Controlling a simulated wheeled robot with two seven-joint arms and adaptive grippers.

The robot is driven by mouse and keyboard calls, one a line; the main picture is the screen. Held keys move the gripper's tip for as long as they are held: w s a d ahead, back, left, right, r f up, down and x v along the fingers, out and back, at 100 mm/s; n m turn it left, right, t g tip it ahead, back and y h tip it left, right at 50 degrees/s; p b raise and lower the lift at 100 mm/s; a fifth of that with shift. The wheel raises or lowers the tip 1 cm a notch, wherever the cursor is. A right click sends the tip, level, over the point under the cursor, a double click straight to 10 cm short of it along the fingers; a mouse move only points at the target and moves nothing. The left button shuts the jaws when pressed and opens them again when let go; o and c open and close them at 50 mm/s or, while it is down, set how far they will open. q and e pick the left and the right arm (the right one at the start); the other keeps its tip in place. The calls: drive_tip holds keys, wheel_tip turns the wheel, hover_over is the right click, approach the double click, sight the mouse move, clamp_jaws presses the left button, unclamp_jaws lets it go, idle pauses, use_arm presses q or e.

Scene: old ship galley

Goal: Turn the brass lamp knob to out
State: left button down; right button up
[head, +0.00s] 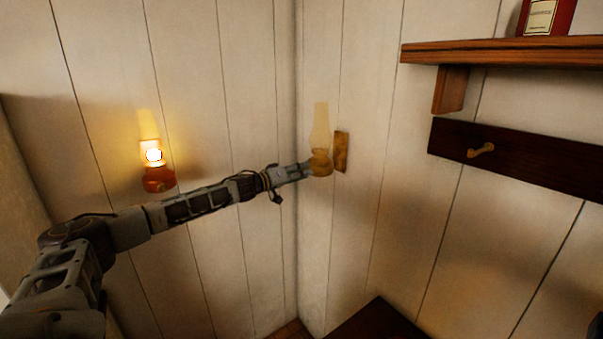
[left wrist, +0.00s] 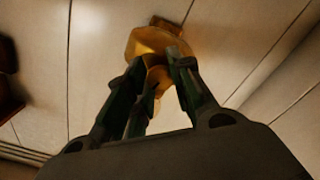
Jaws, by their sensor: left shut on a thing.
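In the left wrist view the lamp's brass body (left wrist: 150,42) is just beyond the fingers. There my left gripper (left wrist: 161,72) is shut on the small brass knob (left wrist: 158,75), partly hidden by the fingers. The knob's setting cannot be read. My right gripper is not in view.
A lit red lamp (head: 157,178) hangs on the left wall, above and behind my left arm. A wooden shelf (head: 500,52) with a red container (head: 546,16) and a dark peg rail (head: 530,165) are at right. The wall below the brass lamp is clear.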

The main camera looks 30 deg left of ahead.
use_arm(q)
drive_tip(key=shift+d+f+n, duration=0.1)
drive_tip(key=shift+f+n, duration=0.05)
drive_tip(key=shift+n, duration=0.65)
drive_tip(key=shift+d+f+n, duration=0.1)
drive_tip(key=shift+n, duration=0.7)
drive_tip(key=c, duration=1.4)
unclamp_jaws()
drive_tip(key=shift+s, duration=0.1)
drive_tip(key=shift+o, duration=1)
drive_tip(key=shift+a+r, duration=0.1)
drive_tip(key=shift+s+a, duration=0.1)
drive_tip(key=v, duration=1.1)
drive_tip(key=shift+s, duration=0.3)
drive_tip(key=shift+a, duration=0.1)
